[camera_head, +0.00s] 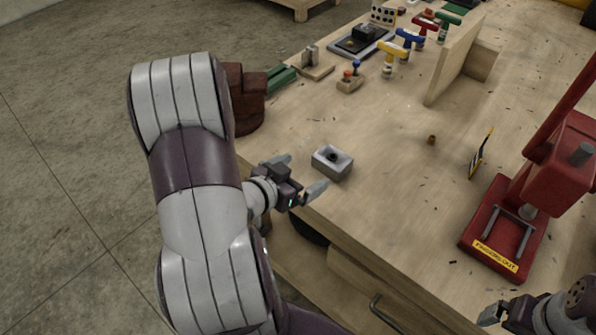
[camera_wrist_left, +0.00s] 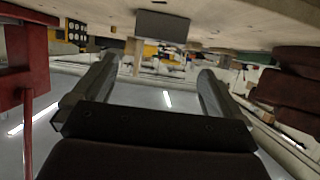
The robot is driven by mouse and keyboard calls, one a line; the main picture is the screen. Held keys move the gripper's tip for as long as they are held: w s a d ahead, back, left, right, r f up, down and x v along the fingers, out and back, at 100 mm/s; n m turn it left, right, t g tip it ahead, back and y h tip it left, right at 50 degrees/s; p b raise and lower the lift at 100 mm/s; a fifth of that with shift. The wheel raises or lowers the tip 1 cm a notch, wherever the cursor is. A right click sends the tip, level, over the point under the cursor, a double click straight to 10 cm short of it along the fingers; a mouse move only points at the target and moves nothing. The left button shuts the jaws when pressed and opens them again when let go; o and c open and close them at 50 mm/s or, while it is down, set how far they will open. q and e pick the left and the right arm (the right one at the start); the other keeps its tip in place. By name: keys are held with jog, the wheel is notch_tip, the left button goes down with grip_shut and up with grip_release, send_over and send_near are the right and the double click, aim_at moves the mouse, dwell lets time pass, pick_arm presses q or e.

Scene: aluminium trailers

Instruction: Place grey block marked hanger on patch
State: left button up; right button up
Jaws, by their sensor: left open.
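In the left wrist view the grey block (camera_wrist_left: 162,26) is ahead, beyond and between the open fingers (camera_wrist_left: 155,82). My right gripper (camera_head: 497,312) is at the lower right corner, partly cut off, and its opening is unclear. I cannot make out a patch.
A red press (camera_head: 500,230) with a yellow label stands on the right. A small yellow-and-black upright piece (camera_head: 481,155) and a small brown peg (camera_head: 432,139) stand nearby. A wooden board (camera_head: 455,58) and coloured T-handled tools (camera_head: 410,40) are further back. The bench middle is mostly clear.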

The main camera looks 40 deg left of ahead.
pick_arm(q)
jog(key=f+g, duration=0.1)
jog(key=g, duration=0.1)
jog(key=w+f+g+y, duration=0.1)
jog(key=g, duration=0.1)
jog(key=shift+y, duration=0.3)
jog(key=d+g, duration=0.2)
jog(key=g, duration=0.1)
jog(key=shift+s+f+y, duration=0.1)
jog(key=shift+s+y, duration=0.05)
jog(key=shift+y, duration=0.15)
jog(key=s+d+r+g+h, duration=0.1)
jog(key=s+d+g, duration=0.4)
jog(key=d, duration=0.4)
jog(key=shift+s+d+r+n, duration=0.25)
jog(key=shift+s+d+n, duration=0.1)
jog(key=shift+s, duration=0.1)
notch_tip(320, 180, up, 3)
jog(key=p, duration=0.3)
